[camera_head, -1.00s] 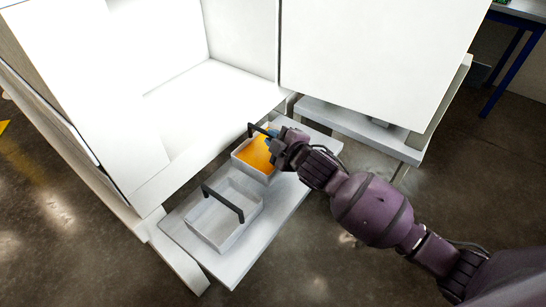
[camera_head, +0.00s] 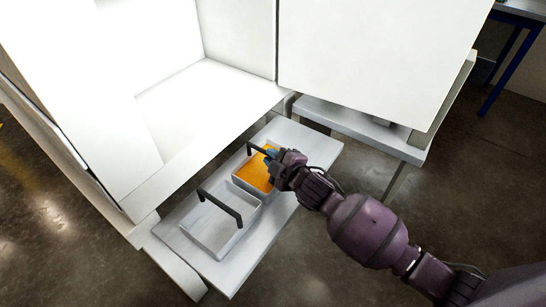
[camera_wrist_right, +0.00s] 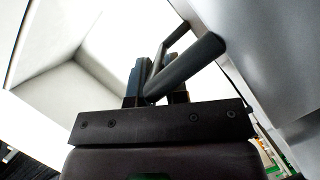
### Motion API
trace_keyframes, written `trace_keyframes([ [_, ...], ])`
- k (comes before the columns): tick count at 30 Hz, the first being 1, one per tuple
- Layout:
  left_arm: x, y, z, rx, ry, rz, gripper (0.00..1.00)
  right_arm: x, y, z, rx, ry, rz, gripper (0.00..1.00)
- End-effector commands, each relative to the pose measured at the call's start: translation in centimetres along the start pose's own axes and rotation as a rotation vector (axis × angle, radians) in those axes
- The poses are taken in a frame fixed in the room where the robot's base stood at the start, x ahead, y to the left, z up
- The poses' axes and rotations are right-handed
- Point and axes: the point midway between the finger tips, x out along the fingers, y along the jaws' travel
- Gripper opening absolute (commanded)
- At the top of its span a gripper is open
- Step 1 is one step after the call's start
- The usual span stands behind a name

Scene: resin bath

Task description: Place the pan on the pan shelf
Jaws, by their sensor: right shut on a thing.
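A pale pan (camera_head: 248,192) filled with orange resin is over the far part of the grey pan shelf (camera_head: 306,134) in the head view. My right gripper (camera_head: 271,157) is shut on the pan's dark bar handle and partly covers the pan's right side. The handle (camera_wrist_right: 188,66) also runs between the fingers in the right wrist view. The pan looks level and appears low at the shelf surface, but I cannot tell whether it touches. My left gripper is not in view.
A second, empty pan (camera_head: 209,229) with a dark handle stands on the shelf close beside the orange-filled one. A large white open cabinet (camera_head: 205,100) rises behind. A grey ledge (camera_head: 345,116) lies to the right. The shelf's far end is bare.

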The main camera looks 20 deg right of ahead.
Motion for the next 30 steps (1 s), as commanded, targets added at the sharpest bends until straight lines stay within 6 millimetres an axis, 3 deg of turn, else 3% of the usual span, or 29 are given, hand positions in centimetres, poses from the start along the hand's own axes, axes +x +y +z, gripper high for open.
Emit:
trace_keyframes([
  [2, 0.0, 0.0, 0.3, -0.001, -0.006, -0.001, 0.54, 0.1, -0.2, 0.1, 0.001, 0.0, 0.0, 0.0],
  [3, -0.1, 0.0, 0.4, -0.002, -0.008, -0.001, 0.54, 0.0, -0.2, 0.1, 0.0, -0.001, 0.0, 0.21],
  [7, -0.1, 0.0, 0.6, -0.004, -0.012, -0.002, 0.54, 0.0, -0.2, 0.1, 0.0, 0.0, 0.0, 0.4],
  [19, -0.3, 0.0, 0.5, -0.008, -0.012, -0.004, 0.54, -0.5, 0.1, -0.1, 0.0, 0.0, 0.0, 0.4],
  [30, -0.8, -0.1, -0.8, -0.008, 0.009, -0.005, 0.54, -6.5, 0.4, -0.2, -0.002, 0.0, 0.003, 0.4],
])
